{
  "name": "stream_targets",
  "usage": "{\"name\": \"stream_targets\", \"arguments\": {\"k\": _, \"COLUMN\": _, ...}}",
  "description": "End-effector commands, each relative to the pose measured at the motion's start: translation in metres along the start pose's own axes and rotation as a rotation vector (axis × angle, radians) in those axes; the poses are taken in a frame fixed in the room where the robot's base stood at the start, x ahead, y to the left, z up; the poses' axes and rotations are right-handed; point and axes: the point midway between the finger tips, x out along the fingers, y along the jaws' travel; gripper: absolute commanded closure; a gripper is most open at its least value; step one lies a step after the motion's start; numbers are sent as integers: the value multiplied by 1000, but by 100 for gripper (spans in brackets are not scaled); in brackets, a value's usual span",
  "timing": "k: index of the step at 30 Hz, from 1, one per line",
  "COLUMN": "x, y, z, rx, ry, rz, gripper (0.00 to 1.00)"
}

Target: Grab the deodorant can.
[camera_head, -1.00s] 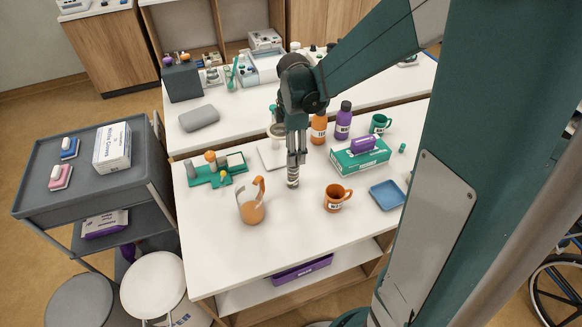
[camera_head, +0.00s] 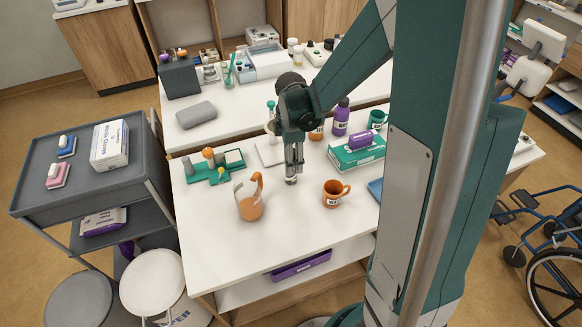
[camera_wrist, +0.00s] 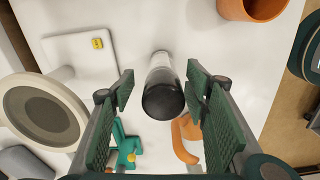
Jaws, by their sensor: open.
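The deodorant can (camera_wrist: 160,82) has a pale body and a dark rounded cap in the wrist view. It stands on the white table; in the head view its lower part (camera_head: 291,180) shows under the fingers. My gripper (camera_head: 294,158) points down right above and around its top. In the wrist view my gripper (camera_wrist: 162,92) is open, with the can between the two green-padded fingers and a gap on each side. The head view partly hides the can's upper end behind the fingers.
An orange-handled pitcher (camera_head: 249,205) stands front left of the can, an orange mug (camera_head: 334,194) front right. A green tray of small parts (camera_head: 202,176) lies left. A glove box (camera_head: 352,155) and purple bottle (camera_head: 341,118) stand right. The table's front is clear.

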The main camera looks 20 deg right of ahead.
Motion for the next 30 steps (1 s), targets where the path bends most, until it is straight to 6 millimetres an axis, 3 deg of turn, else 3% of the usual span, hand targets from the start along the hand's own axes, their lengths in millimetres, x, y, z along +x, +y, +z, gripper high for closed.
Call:
{"name": "stream_targets", "arguments": {"k": 9, "x": 20, "y": 0, "z": 0, "rx": 0, "ry": 0, "rz": 0, "gripper": 54}}
{"name": "stream_targets", "arguments": {"k": 23, "x": 24, "y": 0, "z": 0, "rx": 0, "ry": 0, "rz": 0, "gripper": 54}}
{"name": "stream_targets", "arguments": {"k": 30, "x": 45, "y": -2, "z": -1, "rx": 0, "ry": 0, "rz": 0, "gripper": 54}}
